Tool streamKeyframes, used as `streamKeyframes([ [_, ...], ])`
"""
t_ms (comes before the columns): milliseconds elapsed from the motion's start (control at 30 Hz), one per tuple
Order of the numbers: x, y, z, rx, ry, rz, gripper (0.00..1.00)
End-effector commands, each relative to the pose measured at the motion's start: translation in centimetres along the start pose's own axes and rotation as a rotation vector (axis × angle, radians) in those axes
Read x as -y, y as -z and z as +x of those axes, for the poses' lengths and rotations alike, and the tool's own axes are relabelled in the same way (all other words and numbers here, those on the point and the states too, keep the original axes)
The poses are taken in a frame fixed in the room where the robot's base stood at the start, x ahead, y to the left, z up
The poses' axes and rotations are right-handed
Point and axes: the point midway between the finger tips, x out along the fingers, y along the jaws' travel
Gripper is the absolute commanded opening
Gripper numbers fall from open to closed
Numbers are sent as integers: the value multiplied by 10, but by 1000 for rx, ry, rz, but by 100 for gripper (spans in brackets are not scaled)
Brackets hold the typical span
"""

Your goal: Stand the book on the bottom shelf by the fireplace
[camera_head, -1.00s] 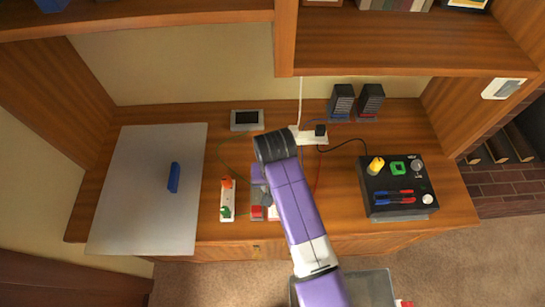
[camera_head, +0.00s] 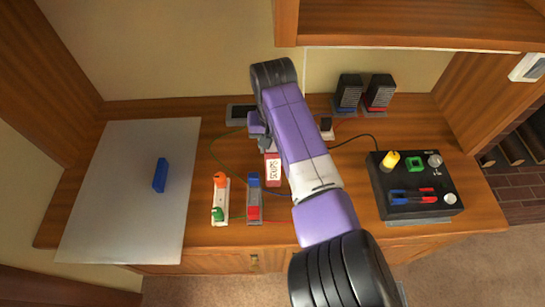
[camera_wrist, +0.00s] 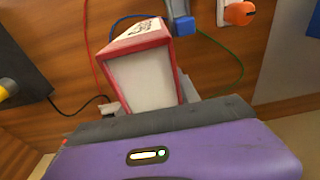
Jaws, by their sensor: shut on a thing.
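The book (camera_head: 272,169) has a red cover with a pale label and lettering. In the head view it shows beside my forearm, above the middle of the desk. In the wrist view the book (camera_wrist: 141,78) sticks out beyond my gripper (camera_wrist: 150,108), with its pale page edges and red cover edges facing the camera. My gripper is shut on it; the fingertips are mostly hidden. The wooden shelf (camera_head: 400,22) is at the upper right, only partly in view. The brick fireplace (camera_head: 520,195) with logs is at the right edge.
The desk (camera_head: 320,225) holds a grey board with a blue block (camera_head: 159,175), small switch blocks (camera_head: 220,198), two dark ribbed units (camera_head: 348,92) and a black control box (camera_head: 415,185). Thin cables cross the desk. A wooden upright (camera_head: 465,90) stands between desk and fireplace.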

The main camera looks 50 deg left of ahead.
Motion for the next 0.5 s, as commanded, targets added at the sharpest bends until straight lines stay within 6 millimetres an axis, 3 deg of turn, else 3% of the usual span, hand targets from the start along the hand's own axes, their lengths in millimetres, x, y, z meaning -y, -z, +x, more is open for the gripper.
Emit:
streamKeyframes([
  [167, 0, 1, 4, -1, 0, 0, 0],
  [500, 0, -3, 35, -1, -1, -2, 0],
])
